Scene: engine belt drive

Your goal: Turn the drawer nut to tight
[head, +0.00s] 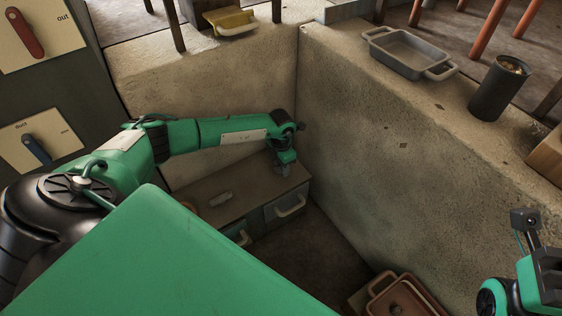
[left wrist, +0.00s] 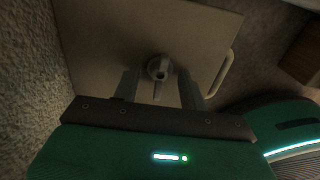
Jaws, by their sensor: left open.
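In the left wrist view, the drawer nut (left wrist: 160,68) is a grey round hub with a short wing pointing toward my gripper. It sits on a flat, pale brownish panel (left wrist: 105,40). My left gripper (left wrist: 160,90) is open, with one finger on each side of the nut's wing; I see gaps and cannot tell any contact. In the head view, my left gripper (head: 285,167) is over the back right of the low drawer cabinet (head: 245,190) and hides the nut. My right arm shows at the lower right edge; its fingers are not visible.
The cabinet has pale drawer handles (head: 291,206), and a small grey piece (head: 220,199) lies on top. Concrete walls close in behind and to the right. A grey tray (head: 405,52) and dark cup (head: 499,88) stand on the right ledge. A brown pan (head: 405,298) is below.

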